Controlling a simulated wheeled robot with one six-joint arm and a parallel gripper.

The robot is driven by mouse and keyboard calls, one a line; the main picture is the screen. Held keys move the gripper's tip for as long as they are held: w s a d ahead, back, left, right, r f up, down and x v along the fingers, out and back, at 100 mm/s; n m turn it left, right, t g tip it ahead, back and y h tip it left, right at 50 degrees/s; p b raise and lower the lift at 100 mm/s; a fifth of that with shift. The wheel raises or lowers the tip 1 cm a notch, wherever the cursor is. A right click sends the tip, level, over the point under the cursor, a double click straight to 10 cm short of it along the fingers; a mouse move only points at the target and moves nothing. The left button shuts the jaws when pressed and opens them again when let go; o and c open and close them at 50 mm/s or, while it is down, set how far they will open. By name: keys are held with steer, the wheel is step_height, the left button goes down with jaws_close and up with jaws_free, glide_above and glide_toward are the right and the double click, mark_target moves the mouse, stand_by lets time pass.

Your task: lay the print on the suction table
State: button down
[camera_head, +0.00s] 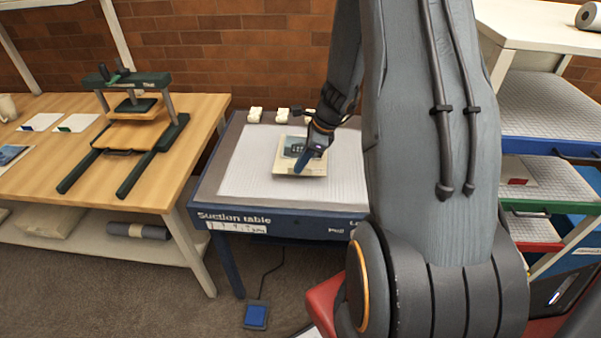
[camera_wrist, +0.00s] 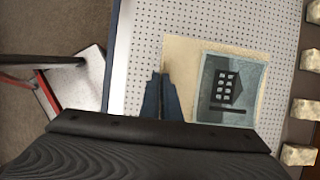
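The print, a cream sheet with a grey-green picture of a building, is over the white perforated top of the suction table (camera_head: 245,182). It shows in the head view (camera_head: 283,170) and in the wrist view (camera_wrist: 190,58). My gripper (camera_head: 299,170) reaches down to the print from the upper right in the head view. In the wrist view its two blue fingers (camera_wrist: 161,76) are close together on the print's left margin, shut on that edge. I cannot tell whether the whole sheet touches the table top.
Several small white blocks (camera_wrist: 302,109) line the table's back edge. A wooden bench (camera_head: 95,185) with a green-and-black press (camera_head: 135,83) stands at left. Shelves with trays (camera_head: 548,180) stand at right. A blue pedal (camera_head: 256,315) is on the floor. The table top's left part is clear.

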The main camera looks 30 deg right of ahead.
steer(key=shift+f+p, duration=0.35)
steer(key=shift+f, duration=1.75)
steer(key=shift+f, duration=0.15)
steer(key=c, duration=2)
jaws_free()
